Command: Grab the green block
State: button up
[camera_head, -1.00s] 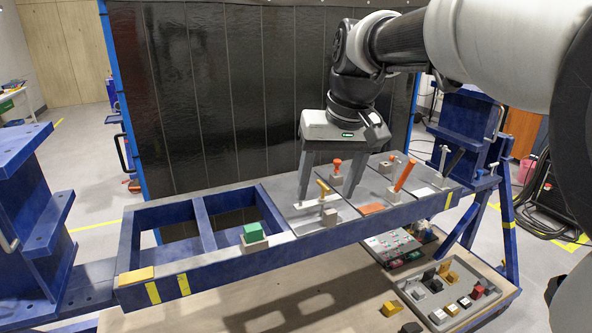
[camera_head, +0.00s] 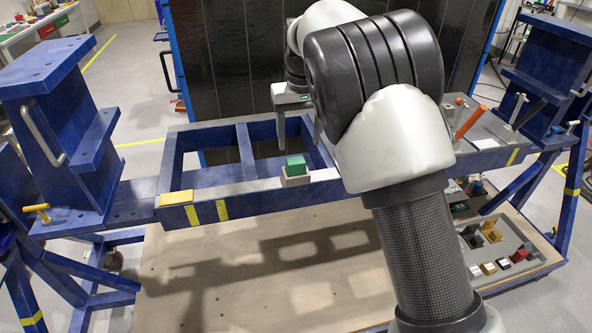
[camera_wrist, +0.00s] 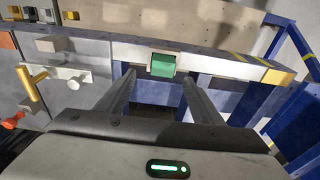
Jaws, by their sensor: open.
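The green block (camera_head: 295,165) sits in a pale holder (camera_head: 296,180) on the front rail of the blue jig frame (camera_head: 250,193). In the wrist view the green block (camera_wrist: 163,65) shows beyond the fingertips, roughly centred between them. My gripper (camera_wrist: 160,80) is open and empty, with both fingers apart and pointing toward the block without touching it. In the head view my gripper (camera_head: 300,135) is partly hidden behind my arm, close behind the block over the frame's opening.
In the wrist view a yellow T-handle (camera_wrist: 33,83) and an orange knob (camera_wrist: 13,120) stand on the grey plate (camera_wrist: 60,100). A tray of parts (camera_head: 500,250) sits lower right.

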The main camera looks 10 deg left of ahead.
aim_at(296, 160)
jog(key=f, duration=0.3)
jog(key=shift+w+f, duration=0.2)
jog(key=shift+f, duration=0.05)
jog(key=shift+w+a+f+p, duration=0.1)
jog(key=shift+a+f+p, duration=0.15)
jog(key=shift+f, duration=1.1)
jog(key=shift+w+a+f+p, duration=0.1)
jog(key=shift+a+f, duration=0.2)
jog(key=shift+f, duration=1)
jog(key=shift+r, duration=0.1)
jog(key=c, duration=1.4)
